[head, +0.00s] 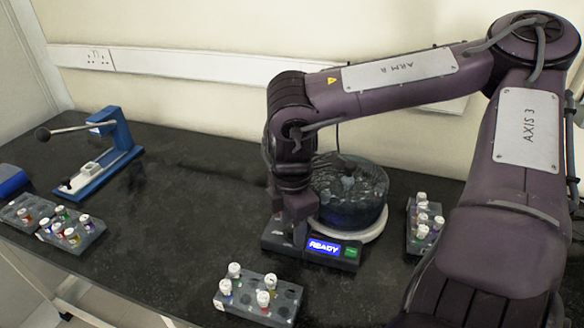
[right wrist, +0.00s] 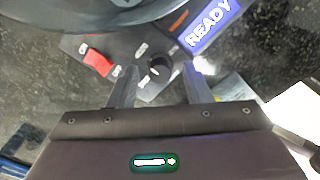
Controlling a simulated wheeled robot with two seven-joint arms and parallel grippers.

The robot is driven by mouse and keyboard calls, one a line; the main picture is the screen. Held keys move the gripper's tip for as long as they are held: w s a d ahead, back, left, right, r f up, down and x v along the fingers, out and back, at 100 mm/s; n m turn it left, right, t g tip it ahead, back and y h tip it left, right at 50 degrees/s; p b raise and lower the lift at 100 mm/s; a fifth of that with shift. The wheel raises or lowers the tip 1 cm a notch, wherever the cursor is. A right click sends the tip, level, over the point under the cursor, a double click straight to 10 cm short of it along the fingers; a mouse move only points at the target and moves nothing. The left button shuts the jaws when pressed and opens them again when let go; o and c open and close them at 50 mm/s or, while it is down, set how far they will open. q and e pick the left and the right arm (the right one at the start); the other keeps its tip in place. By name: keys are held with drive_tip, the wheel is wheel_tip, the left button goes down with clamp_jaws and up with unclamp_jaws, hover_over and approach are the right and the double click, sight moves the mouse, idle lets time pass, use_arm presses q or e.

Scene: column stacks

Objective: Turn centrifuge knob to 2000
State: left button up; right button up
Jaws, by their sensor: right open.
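The centrifuge (head: 345,195) stands on the dark bench, with a dark, clear-lidded round bowl and a front panel. Its blue display (head: 325,247) reads READY; it also shows in the right wrist view (right wrist: 208,25). The dark knob (right wrist: 160,66) is on the panel with small white labels around it. In the head view the knob is hidden by my gripper. My right gripper (head: 296,228) is over the left part of the panel, pointing down. In the right wrist view its open fingers (right wrist: 160,80) lie on either side of the knob; I cannot tell whether they touch it. My left gripper is not in view.
A red switch (right wrist: 98,62) is on the panel left of the knob. A tube rack (head: 258,298) stands in front of the centrifuge, another (head: 423,225) to its right. More racks (head: 70,232) and a blue lever press (head: 105,160) are at the left. The bench between is clear.

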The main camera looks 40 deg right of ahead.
drive_tip(key=shift+f, duration=0.2)
drive_tip(key=shift+c, duration=0.4)
clamp_jaws()
